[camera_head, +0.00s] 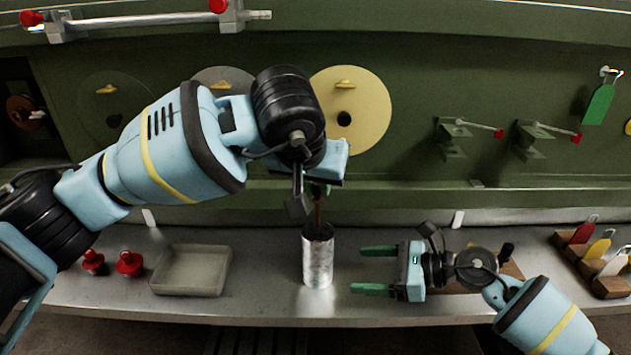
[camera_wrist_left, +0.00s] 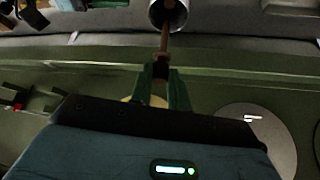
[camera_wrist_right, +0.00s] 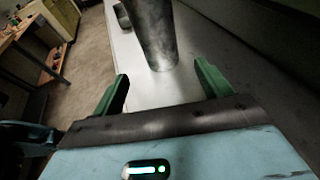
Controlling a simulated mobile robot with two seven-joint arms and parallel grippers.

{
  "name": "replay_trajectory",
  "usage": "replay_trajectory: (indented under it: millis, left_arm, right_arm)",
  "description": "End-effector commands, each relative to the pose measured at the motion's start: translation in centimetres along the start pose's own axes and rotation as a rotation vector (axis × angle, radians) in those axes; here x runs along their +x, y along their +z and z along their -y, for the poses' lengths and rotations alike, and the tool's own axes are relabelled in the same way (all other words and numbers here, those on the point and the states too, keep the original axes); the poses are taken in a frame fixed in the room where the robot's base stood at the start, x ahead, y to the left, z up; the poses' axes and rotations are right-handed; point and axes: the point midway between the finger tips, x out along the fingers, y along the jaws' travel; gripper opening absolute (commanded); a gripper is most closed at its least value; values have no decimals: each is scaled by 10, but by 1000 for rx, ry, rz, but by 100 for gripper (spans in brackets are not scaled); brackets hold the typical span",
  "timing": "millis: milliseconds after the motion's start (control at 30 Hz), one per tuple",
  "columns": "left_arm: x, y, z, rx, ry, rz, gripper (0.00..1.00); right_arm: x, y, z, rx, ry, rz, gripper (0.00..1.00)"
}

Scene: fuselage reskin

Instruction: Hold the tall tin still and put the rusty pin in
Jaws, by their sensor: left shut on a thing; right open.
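The tall tin (camera_head: 317,262) is a shiny metal cylinder standing upright on the bench. It also shows in the left wrist view (camera_wrist_left: 180,17) and the right wrist view (camera_wrist_right: 152,35). My left gripper (camera_head: 320,188) is above the tin, shut on the rusty pin (camera_head: 318,208), a brown rod pointing down. In the left wrist view the pin (camera_wrist_left: 164,38) runs from the green fingers to the tin's mouth; its lower end appears inside the rim. My right gripper (camera_head: 372,270) is open just right of the tin, its green fingers pointing toward it without touching.
A shallow grey tray (camera_head: 192,270) and two red knobbed pieces (camera_head: 129,263) lie left of the tin. A wooden block with coloured tags (camera_head: 597,262) stands far right. A green panel with a cream disc (camera_head: 362,105) and red-tipped pegs (camera_head: 498,133) rises behind.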

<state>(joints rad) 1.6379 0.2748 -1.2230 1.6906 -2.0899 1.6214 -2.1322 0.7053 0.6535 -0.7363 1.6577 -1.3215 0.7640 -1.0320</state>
Motion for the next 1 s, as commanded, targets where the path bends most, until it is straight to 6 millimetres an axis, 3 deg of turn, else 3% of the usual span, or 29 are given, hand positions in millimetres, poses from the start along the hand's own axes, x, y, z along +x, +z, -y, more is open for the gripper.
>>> replay_trajectory:
  millis: [167, 700, 1000]
  left_arm:
    - [0, 0, 0, 0, 0, 0, 0]
    - [0, 0, 0, 0, 0, 0, 0]
    - [0, 0, 0, 0, 0, -1, 0]
  right_arm:
    - [11, 0, 0, 4, 2, 3, 77]
    - [78, 1, -1, 4, 2, 3, 77]
    - [98, 1, -1, 4, 1, 3, 77]
